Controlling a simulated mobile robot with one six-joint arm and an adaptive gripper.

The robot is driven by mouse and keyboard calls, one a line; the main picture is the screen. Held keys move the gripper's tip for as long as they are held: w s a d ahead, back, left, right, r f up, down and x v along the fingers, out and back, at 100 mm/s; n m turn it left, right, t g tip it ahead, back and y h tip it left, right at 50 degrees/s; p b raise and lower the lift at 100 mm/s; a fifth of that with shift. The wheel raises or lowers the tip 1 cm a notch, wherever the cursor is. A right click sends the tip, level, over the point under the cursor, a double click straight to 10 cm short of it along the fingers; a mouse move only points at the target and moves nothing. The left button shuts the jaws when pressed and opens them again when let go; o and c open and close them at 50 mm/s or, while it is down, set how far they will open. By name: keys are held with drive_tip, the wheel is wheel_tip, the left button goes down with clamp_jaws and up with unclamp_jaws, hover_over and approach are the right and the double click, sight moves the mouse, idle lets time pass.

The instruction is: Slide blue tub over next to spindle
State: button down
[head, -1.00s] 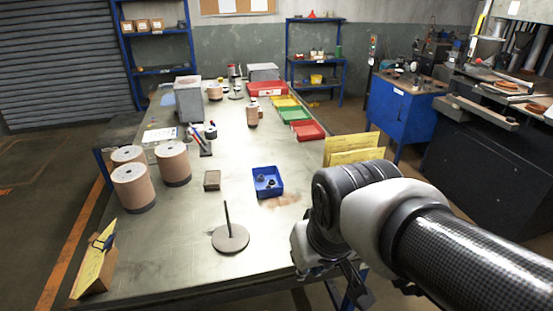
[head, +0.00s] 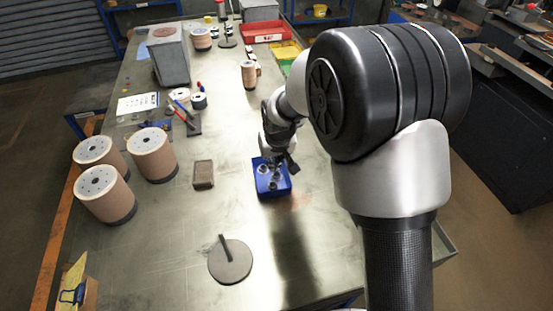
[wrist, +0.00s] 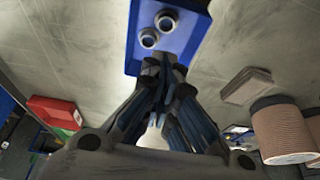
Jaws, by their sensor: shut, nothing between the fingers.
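The blue tub (head: 274,192) sits on the metal table, holding a few small round parts. Behind the small brown block's right, it also fills the top middle of the wrist view (wrist: 203,28). The spindle (head: 230,262), a grey round base with a thin rod, stands nearer the table's front, left of the tub. My gripper (head: 286,165) is at the tub's far side in the head view. In the wrist view my gripper's fingers (wrist: 163,72) are together and empty, overlapping the tub's near edge. I cannot tell whether they touch it.
The small brown block (head: 203,174) lies left of the tub. Several tan cylinders, one at the front (head: 104,195), stand at the left. Between tub and spindle the table (head: 250,220) is bare. A red tray (head: 263,32) lies at the back.

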drive_tip(key=b+x, duration=0.2)
drive_tip(key=x, duration=0.7)
drive_tip(key=shift+s+f+b, duration=0.1)
drive_tip(key=shift+b, duration=0.25)
drive_tip(key=s, duration=0.1)
drive_tip(key=s+d, duration=0.1)
drive_tip(key=s, duration=0.1)
drive_tip(key=shift+s+r+b, duration=0.1)
drive_tip(key=shift+r+b, duration=0.1)
drive_tip(key=shift+b, duration=0.2)
drive_tip(key=shift+s, duration=0.3)
drive_tip(key=shift+d, duration=0.1)
